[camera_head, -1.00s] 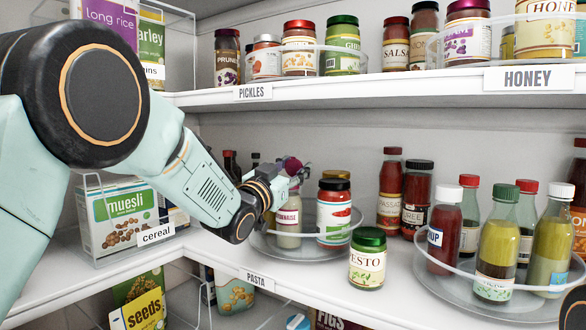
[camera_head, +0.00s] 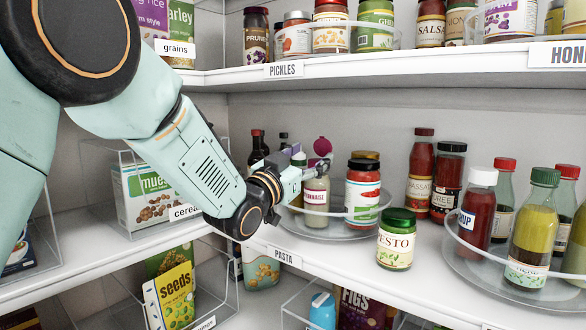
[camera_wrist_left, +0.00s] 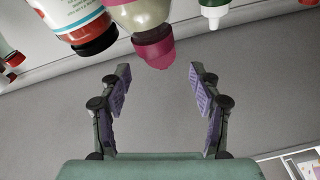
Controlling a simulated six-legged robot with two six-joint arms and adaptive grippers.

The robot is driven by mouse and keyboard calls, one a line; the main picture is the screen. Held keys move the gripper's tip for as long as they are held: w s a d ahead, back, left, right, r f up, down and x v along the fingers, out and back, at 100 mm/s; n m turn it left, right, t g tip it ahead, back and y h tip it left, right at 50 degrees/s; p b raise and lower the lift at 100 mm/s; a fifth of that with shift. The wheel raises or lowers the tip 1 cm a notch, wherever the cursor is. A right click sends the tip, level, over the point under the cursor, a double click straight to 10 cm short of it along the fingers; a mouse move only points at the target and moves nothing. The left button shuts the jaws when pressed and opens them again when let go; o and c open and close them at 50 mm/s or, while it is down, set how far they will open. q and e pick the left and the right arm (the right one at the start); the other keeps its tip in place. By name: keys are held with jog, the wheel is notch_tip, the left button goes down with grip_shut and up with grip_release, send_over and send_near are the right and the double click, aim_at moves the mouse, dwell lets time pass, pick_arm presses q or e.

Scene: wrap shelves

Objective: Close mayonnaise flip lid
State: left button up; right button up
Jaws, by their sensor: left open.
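The mayonnaise bottle (camera_head: 316,197) stands upright on the clear round turntable (camera_head: 372,232), pale with a dark red label. Its magenta flip lid (camera_head: 322,146) sticks up above the neck and looks open. In the left wrist view the bottle (camera_wrist_left: 140,13) appears upside down, its magenta cap (camera_wrist_left: 153,46) pointing between the fingers. My left gripper (camera_head: 308,172) is at the bottle's neck height, just left of it. In the wrist view the left gripper (camera_wrist_left: 160,75) is open and empty, with the cap just beyond the fingertips. My right gripper is out of view.
A pesto jar (camera_head: 396,240) is in front on the shelf. A second turntable (camera_head: 470,262) holds several bottles at right. The pickles shelf (camera_head: 400,62) runs above.

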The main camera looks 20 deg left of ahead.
pick_arm(q)
jog(key=v, duration=0.6)
